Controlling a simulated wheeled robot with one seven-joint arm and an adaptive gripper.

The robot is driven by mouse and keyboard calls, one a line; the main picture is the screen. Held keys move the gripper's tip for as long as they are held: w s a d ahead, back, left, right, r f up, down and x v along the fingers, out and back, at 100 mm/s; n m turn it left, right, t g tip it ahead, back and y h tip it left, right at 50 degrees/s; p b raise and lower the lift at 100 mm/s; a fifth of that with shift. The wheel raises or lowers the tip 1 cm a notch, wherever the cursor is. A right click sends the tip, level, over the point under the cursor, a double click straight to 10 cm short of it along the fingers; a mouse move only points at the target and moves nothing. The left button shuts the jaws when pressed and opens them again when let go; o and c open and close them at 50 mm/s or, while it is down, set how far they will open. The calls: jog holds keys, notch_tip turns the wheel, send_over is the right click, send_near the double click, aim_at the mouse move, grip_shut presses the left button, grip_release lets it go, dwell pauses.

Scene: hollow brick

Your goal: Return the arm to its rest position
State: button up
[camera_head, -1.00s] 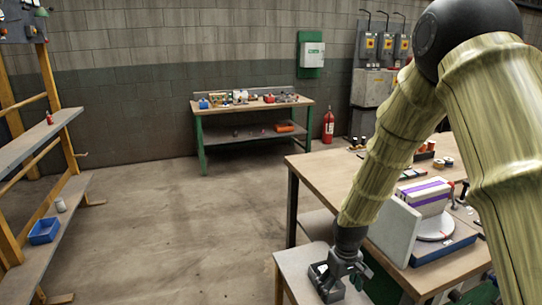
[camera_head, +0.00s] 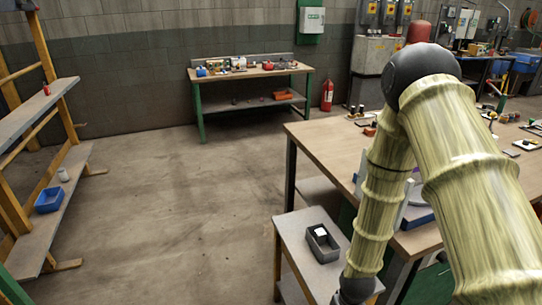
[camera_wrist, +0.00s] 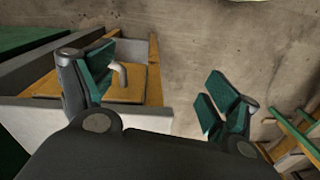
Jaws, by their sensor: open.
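My arm (camera_head: 464,170) fills the right side of the head view, bent at its dark joint, with the forearm hanging down. The dark wrist end shows at the bottom edge, and the fingers are out of that view. In the wrist view my gripper (camera_wrist: 162,95) has its two green-padded fingers wide apart, with nothing held between them. A small grey box (camera_head: 325,256) with a white object (camera_head: 320,232) inside stands on a small side table (camera_head: 292,250), left of my wrist and apart from it.
A large workbench (camera_head: 335,150) stands behind my arm, which hides part of it. A back bench (camera_head: 245,73) holds several small items. A fire extinguisher (camera_head: 327,96) stands by the wall. A wooden shelf rack (camera_head: 50,210) is at left. The floor between is clear.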

jog(key=s+d+f+m, duration=0.1)
jog(key=s+f, duration=0.2)
jog(key=s, duration=0.7)
jog(key=s+d+f+m+p, duration=0.1)
jog(key=s+f, duration=0.2)
jog(key=s, duration=0.8)
jog(key=shift+d+p, duration=0.3)
jog(key=shift+d, duration=0.05)
